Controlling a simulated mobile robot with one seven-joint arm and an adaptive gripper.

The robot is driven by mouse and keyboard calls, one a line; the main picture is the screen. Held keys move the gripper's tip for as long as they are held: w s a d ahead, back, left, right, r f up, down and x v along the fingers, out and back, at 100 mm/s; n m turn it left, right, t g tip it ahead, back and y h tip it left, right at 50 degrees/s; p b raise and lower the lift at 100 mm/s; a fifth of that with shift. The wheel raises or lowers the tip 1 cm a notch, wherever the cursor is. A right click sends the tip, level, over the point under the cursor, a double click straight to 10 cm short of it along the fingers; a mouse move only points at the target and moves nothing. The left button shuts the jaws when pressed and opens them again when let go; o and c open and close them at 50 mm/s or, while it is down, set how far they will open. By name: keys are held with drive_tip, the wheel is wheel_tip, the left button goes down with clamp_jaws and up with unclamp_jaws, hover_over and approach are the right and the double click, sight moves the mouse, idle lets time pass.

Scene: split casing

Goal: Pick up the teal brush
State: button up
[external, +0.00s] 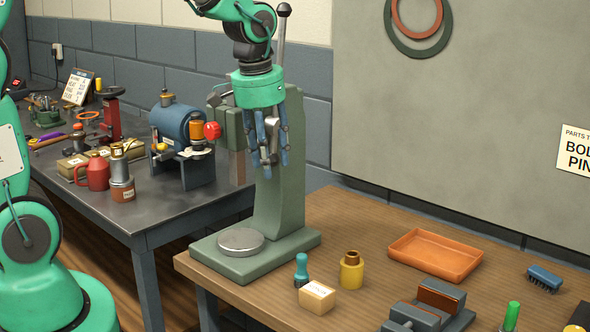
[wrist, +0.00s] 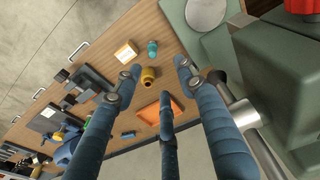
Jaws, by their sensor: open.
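The teal brush (external: 301,268) stands upright on the brown wooden bench, with a rounded teal handle above a dark lower part. It also shows in the wrist view (wrist: 152,48), between a small box and the green press. My gripper (external: 273,168) hangs fingers down in front of the press column, well above the bench and up and left of the brush in the external view. In the wrist view my gripper (wrist: 160,76) has its blue fingers spread, with nothing between them. The brush is apart from the fingers.
A cardboard box (external: 317,297) and a yellow bottle (external: 351,270) stand close to the brush. The green press (external: 277,200) is just left of it. An orange tray (external: 435,254), a blue scrub brush (external: 545,278) and a dark vise (external: 428,312) lie further right.

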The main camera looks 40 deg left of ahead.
drive_tip(key=g, duration=0.2)
hover_over(302, 255)
wheel_tip(302, 255, down, 12)
drive_tip(key=shift+w+r+n, duration=0.1)
drive_tip(key=shift+r+n, duration=0.1)
drive_tip(key=shift+n, duration=0.1)
drive_tip(key=shift+f, duration=0.1)
drive_tip(key=shift+f+b, duration=0.35)
drive_tip(key=shift+f, duration=3.85)
drive_tip(key=shift+f+b, duration=0.5)
drive_tip(key=shift+f, duration=2.15)
drive_tip(key=shift+c, duration=0.2)
clamp_jaws()
